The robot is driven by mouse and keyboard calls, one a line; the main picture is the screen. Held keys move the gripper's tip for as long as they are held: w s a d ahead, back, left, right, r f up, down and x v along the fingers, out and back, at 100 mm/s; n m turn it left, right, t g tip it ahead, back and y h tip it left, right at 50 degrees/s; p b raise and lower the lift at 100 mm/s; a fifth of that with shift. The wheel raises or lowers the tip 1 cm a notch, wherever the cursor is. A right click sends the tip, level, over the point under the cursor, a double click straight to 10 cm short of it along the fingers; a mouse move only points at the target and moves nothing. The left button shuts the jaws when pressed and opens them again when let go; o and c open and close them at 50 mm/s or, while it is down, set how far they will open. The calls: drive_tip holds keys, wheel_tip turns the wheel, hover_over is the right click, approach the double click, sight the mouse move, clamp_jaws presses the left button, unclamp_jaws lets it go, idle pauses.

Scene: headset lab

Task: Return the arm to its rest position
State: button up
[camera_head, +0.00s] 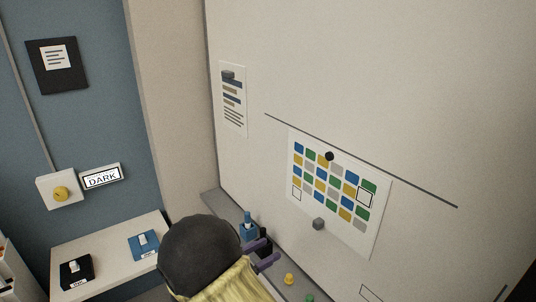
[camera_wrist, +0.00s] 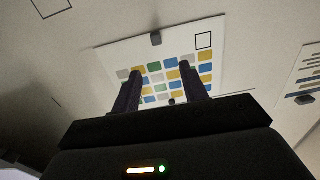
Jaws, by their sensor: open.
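My gripper (camera_wrist: 158,95) is open and empty in the wrist view, its two dark fingers apart. Behind them is a white sheet with coloured squares (camera_wrist: 203,60) on the whiteboard. In the head view my yellow and dark grey arm fills the bottom middle. My gripper's purple fingers (camera_head: 264,254) show to the right of it, close to the board's lower ledge. The same coloured sheet (camera_head: 350,205) hangs on the board, to the right of and above the fingers. The rest of the gripper is hidden behind my arm.
A blue bottle (camera_head: 248,232) stands on the ledge beside my gripper. A yellow piece (camera_head: 289,279) and a green piece (camera_head: 310,298) sit to the right.

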drive_tip(key=w+d+n+t+y, duration=0.1)
drive_tip(key=w+d+n+y, duration=0.35)
drive_tip(key=w+y, duration=0.35)
drive_tip(key=s+d+f+n+g+y, duration=0.1)
drive_tip(key=s+d+n+g+y, duration=0.2)
drive_tip(key=s+d, duration=0.3)
drive_tip(key=s+d+n+g+y, duration=0.3)
drive_tip(key=s+d+g, duration=0.3)
drive_tip(key=s, duration=1.1)
drive_tip(key=shift+s+d+f, duration=0.15)
drive_tip(key=shift+d+f, duration=0.05)
drive_tip(key=shift+f, duration=0.2)
